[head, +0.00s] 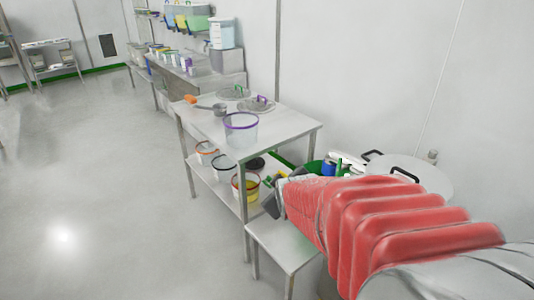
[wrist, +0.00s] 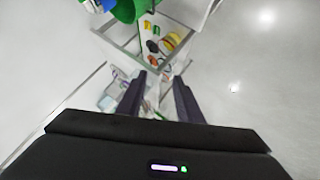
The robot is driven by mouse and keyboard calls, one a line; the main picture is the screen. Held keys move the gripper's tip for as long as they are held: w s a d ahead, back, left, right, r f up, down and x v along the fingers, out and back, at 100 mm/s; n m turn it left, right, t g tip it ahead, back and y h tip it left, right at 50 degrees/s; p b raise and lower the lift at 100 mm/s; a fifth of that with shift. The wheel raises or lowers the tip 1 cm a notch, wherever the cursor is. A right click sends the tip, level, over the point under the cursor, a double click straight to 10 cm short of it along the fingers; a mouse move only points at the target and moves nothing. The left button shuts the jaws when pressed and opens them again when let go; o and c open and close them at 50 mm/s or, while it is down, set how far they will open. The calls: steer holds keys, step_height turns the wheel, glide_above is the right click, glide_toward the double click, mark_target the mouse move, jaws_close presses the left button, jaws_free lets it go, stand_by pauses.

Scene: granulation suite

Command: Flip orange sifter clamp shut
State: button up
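I cannot make out a sifter or its orange clamp in either view. The clearest orange item is the handle of a scoop (head: 208,106) lying on the steel table (head: 195,125) in the head view. My gripper (wrist: 158,80) shows in the wrist view with its two dark fingers apart and nothing seen between them. It points toward a steel frame with several small coloured items, too small to identify surely. In the head view my red-sleeved arm reaches in from the lower right and hides part of what lies behind it.
A purple-rimmed clear tub (head: 241,130) and mesh-like discs (head: 256,104) stand on the table. Buckets (head: 245,187) sit on its lower shelf. A low steel bench (head: 283,246) and a large lidded drum (head: 425,175) are near my arm. The floor (head: 90,190) at left is clear.

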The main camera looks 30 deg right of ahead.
steer(key=d+f+n+t+h, duration=0.15)
steer(key=d+f, duration=0.25)
steer(key=d, duration=0.4)
steer(key=d+f+n+t, duration=0.1)
steer(key=d+f+n, duration=0.15)
steer(key=d, duration=0.45)
steer(key=s+d+f+n+t+h, duration=0.1)
steer(key=s+d+f+t, duration=0.3)
steer(key=s, duration=0.6)
steer(key=d+f+h, duration=0.1)
steer(key=d, duration=0.1)
steer(key=shift+s+d+f, duration=0.35)
steer(key=shift+s+f, duration=0.05)
steer(key=shift+w, duration=0.1)
steer(key=x, duration=1.3)
steer(key=shift+w, duration=0.35)
steer(key=shift+r, duration=0.15)
steer(key=shift+c, duration=0.6)
